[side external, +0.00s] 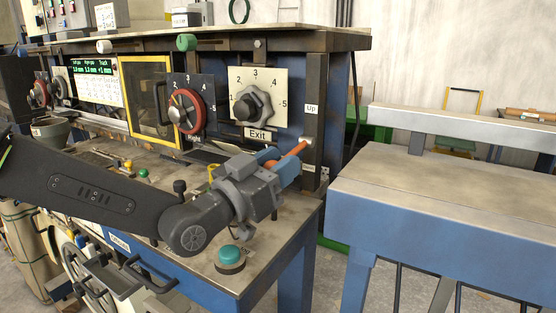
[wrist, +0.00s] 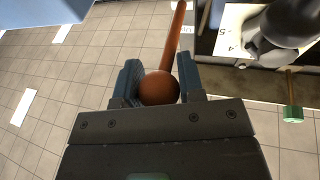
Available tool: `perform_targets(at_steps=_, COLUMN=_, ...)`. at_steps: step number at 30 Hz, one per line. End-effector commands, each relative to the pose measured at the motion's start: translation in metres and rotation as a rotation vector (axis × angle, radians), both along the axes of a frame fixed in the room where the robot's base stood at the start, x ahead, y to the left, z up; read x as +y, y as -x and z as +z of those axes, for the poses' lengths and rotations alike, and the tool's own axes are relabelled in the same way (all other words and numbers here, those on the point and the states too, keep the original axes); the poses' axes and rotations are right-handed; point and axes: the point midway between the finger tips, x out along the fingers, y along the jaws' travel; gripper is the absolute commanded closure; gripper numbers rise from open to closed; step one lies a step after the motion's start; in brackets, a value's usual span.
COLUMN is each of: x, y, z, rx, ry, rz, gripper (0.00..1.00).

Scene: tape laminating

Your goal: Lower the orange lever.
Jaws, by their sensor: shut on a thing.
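The orange lever (side external: 292,153) sticks out from the right post of the machine's front, beside a slot with an "Up" label above it. My gripper (side external: 276,160) is at the lever's outer end, its blue fingers on either side of it. In the wrist view the lever's round orange knob (wrist: 159,88) sits between the two blue fingertips (wrist: 162,84), and the rod runs up away from it. The gripper is shut on the knob. In the side view the fingers hide the knob.
A black star-shaped dial (side external: 253,104) and a red-rimmed dial (side external: 187,111) are on the panel left of the lever. A teal button (side external: 230,258) stands on the worktop below my gripper. A blue table (side external: 440,200) stands to the right, across a gap.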

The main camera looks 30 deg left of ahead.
Motion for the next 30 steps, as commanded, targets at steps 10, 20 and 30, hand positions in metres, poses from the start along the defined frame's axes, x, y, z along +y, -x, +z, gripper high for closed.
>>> perform_targets(at_steps=10, x=-0.003, y=0.001, z=-0.003, rx=0.008, ry=-0.007, rz=-0.009, gripper=0.6)
perform_targets(at_steps=20, x=-0.002, y=0.001, z=0.0, rx=0.0, ry=-0.002, rz=-0.005, gripper=0.4)
perform_targets(at_steps=30, x=-0.001, y=0.001, z=0.024, rx=-0.005, ry=0.001, rz=-0.004, gripper=0.4)
